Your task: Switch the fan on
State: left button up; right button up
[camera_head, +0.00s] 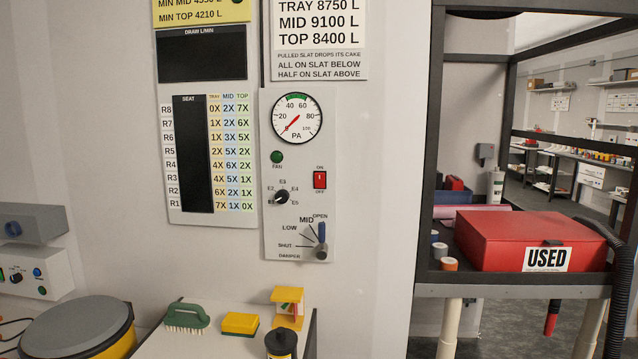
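The fan switch (319,180) is a small red rocker on the grey control panel (270,229), marked ON above and OFF below. Which way it is tipped is too small to tell. The green FAN lamp (277,157) to its left looks dark. Above them, the round PA gauge (297,118) has its red needle pointing to the lower left, near the bottom of the scale. Neither of my grippers is in view, and nothing covers the switch.
Below the switch are a black knob (281,197) and the damper lever (321,240), which points up at OPEN. A green brush (187,318), a yellow sponge (240,323) and a black-topped bottle (281,343) stand below. A red USED box (530,240) is at right.

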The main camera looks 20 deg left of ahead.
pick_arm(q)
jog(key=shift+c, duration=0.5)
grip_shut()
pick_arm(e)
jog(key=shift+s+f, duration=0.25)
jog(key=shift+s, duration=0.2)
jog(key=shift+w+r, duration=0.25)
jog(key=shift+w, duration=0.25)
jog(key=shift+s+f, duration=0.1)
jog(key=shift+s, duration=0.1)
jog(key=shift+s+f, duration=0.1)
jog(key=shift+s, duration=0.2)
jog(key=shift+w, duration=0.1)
